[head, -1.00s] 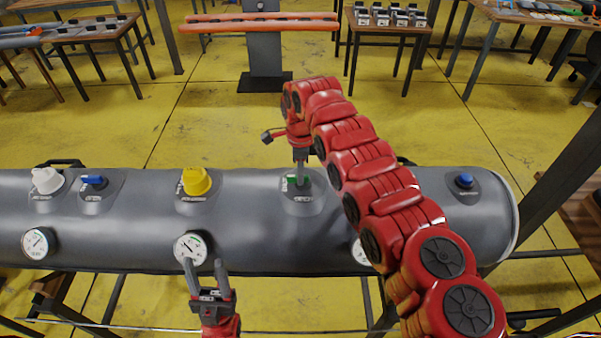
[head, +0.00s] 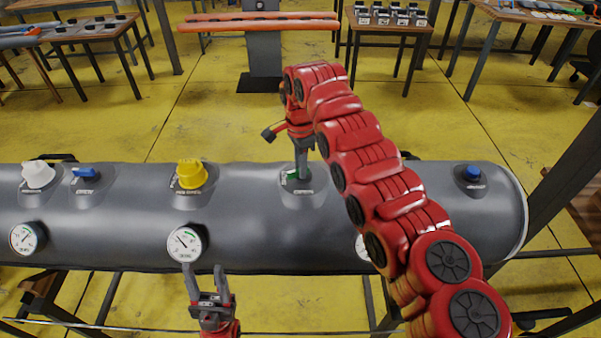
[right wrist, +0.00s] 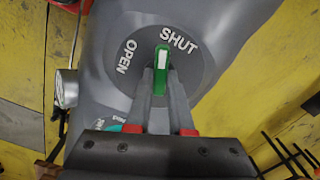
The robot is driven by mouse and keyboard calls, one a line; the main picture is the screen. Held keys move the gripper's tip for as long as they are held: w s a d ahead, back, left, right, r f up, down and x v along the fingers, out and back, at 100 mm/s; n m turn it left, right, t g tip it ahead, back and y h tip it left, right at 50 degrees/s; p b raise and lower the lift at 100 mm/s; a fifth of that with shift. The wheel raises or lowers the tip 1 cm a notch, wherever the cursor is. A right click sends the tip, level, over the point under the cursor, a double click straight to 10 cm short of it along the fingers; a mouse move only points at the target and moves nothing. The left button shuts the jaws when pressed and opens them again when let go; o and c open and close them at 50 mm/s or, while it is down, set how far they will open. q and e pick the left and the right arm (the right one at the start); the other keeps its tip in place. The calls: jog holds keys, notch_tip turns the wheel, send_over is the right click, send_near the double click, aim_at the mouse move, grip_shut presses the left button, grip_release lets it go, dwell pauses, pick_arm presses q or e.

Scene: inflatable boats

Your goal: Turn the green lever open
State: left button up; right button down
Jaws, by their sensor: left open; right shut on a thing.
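The green lever (head: 292,174) sits on a round dial on top of the grey inflatable tube (head: 250,235). In the right wrist view the green lever (right wrist: 162,58), with a white stripe, points up the picture, just left of the word SHUT; the word OPEN is further left on the dial (right wrist: 200,70). My right gripper (right wrist: 161,76) is shut on the lever, one finger on each side. In the head view my right gripper (head: 303,170) reaches down onto it and partly hides it. My left gripper (head: 206,275) is open and empty in front of the tube, below a gauge.
Another blue knob (head: 473,173) is at the right end. A gauge (head: 187,243) faces me.

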jog(key=n+b, duration=0.2)
jog(key=n, duration=0.1)
jog(key=shift+f, duration=0.15)
jog(key=n+b, duration=0.2)
jog(key=n, duration=0.1)
jog(key=shift+s+d+n+b, duration=0.15)
jog(key=shift+n+b, duration=0.15)
jog(key=shift+b, duration=0.1)
jog(key=n+b, duration=0.1)
jog(key=n, duration=0.2)
jog(key=shift+d+r, duration=0.1)
jog(key=shift+r, duration=0.1)
jog(key=shift+d+n+b, duration=0.1)
jog(key=shift+n+b, duration=0.25)
jog(key=shift+n, duration=1.45)
jog(key=c, duration=0.8)
grip_release()
